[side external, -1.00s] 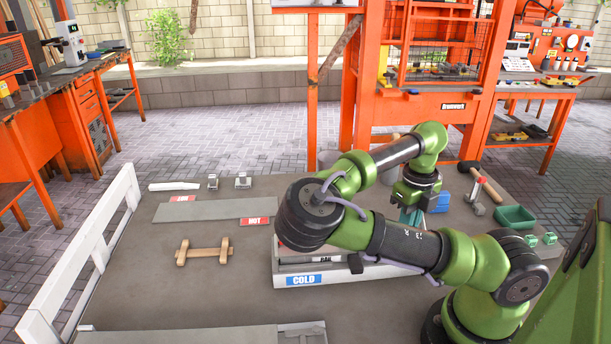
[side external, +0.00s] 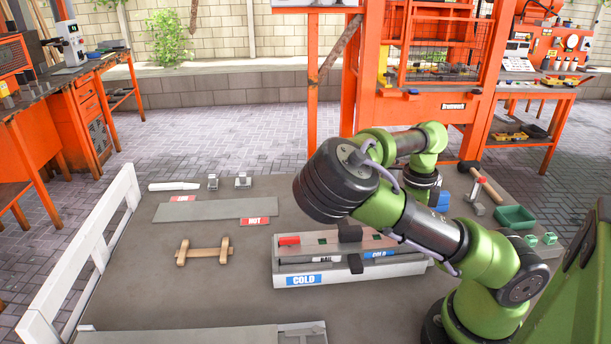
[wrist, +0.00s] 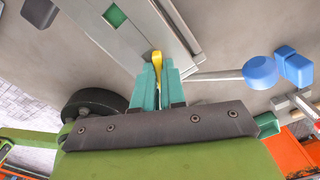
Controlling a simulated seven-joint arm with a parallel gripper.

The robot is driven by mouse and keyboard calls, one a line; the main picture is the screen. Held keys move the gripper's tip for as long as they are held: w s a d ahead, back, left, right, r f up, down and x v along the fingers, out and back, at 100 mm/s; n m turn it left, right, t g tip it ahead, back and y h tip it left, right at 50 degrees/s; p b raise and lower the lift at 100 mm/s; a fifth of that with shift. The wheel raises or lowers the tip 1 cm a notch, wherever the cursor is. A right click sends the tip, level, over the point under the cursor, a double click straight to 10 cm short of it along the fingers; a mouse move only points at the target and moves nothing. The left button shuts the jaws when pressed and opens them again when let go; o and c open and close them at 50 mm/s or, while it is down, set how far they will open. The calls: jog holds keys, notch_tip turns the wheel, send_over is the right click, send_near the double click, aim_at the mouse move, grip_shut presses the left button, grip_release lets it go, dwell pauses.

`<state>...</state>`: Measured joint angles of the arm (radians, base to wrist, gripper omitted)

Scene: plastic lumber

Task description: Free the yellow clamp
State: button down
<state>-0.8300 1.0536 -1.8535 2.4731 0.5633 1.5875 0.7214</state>
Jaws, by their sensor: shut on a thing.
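The yellow clamp (wrist: 157,62) shows in the wrist view as a narrow yellow piece between my fingertips, beside the edge of the long grey fixture. My gripper (wrist: 158,80) has teal fingers shut on it; their tips cover its lower part. I cannot tell whether the clamp still touches the fixture. In the side view my arm hides the fingers and the clamp.
A wooden-handled hammer (side external: 486,183) and a green bin (side external: 515,216) lie at the right. A grey plate (side external: 205,211) with HOT labels and a small wooden piece (side external: 205,252) lie left of the fixture. A white rail (side external: 85,255) edges the table. Blue pieces (wrist: 262,72) show near my gripper.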

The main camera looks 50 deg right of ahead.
jog(key=shift+n, duration=1)
jog(key=n, duration=0.4)
jog(key=c, duration=1.1)
grip_release()
jog(key=shift+o, duration=0.2)
jog(key=shift+r, duration=3.55)
